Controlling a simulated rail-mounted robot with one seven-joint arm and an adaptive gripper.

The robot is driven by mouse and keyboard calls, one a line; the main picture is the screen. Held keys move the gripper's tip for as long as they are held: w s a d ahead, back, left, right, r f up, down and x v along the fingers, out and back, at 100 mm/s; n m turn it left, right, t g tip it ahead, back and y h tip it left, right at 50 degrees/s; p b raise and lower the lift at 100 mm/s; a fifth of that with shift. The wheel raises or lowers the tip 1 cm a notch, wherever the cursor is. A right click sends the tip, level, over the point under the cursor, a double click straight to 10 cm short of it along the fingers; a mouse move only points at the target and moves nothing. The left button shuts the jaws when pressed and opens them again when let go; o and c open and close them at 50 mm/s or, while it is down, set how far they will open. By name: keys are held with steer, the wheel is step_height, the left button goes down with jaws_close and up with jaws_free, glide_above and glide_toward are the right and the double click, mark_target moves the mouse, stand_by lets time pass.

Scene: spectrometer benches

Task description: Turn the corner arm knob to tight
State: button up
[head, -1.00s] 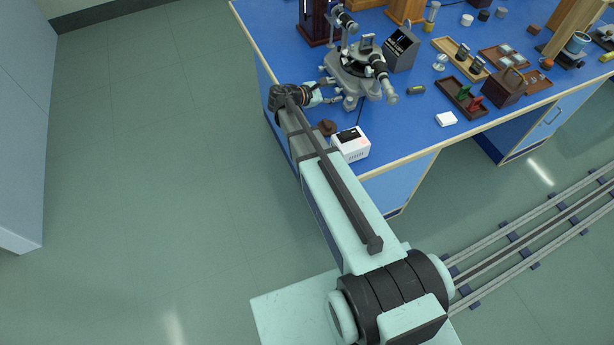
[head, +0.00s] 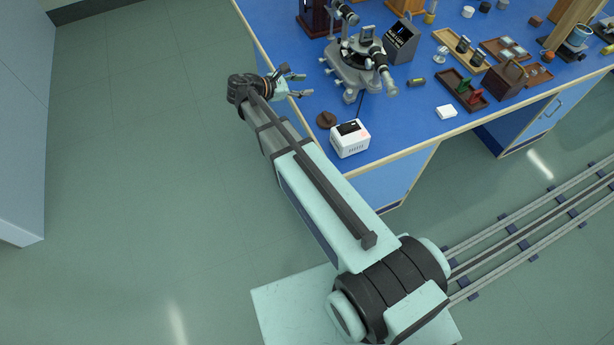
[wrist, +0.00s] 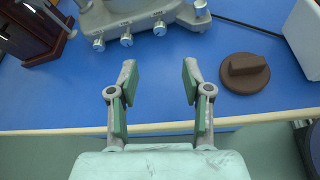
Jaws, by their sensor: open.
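The grey spectrometer (head: 356,66) stands on the blue bench near its left edge. In the wrist view its base (wrist: 130,12) shows at the top, with several small silver knobs, including one at the left (wrist: 99,44), one in the middle (wrist: 126,40) and one at the right corner (wrist: 200,9). I cannot tell which is the corner arm knob or how tight it is. My gripper (head: 304,84) is open and empty at the bench's left edge, apart from the spectrometer. In the wrist view my gripper (wrist: 160,75) points toward the base with blue bench between.
A dark wooden case (head: 314,18) and a grey display box (head: 400,42) flank the spectrometer. Trays (head: 462,90) lie farther right.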

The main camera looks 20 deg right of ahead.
mark_target(335, 83)
steer(key=w+b+v, duration=0.1)
steer(key=v, duration=0.4)
steer(key=s+f, duration=0.1)
steer(key=f, duration=0.2)
steer(key=s+a+f+y, duration=0.1)
steer(key=f, duration=0.1)
steer(key=s+f+y+b, duration=0.1)
steer(key=f, duration=0.2)
steer(key=shift+a+f+m, duration=0.3)
steer(key=shift+a+f, duration=0.05)
steer(key=s+d+f+m+g+y+b, duration=0.1)
steer(key=s+f+m, duration=0.1)
steer(key=s+f, duration=0.5)
steer(key=s+d+f+m+g+y+b, duration=0.1)
steer(key=s+f+m+g+y+b, duration=0.1)
steer(key=s+f, duration=0.5)
steer(key=shift+f+g+y, duration=0.3)
steer(key=shift+f, duration=2.75)
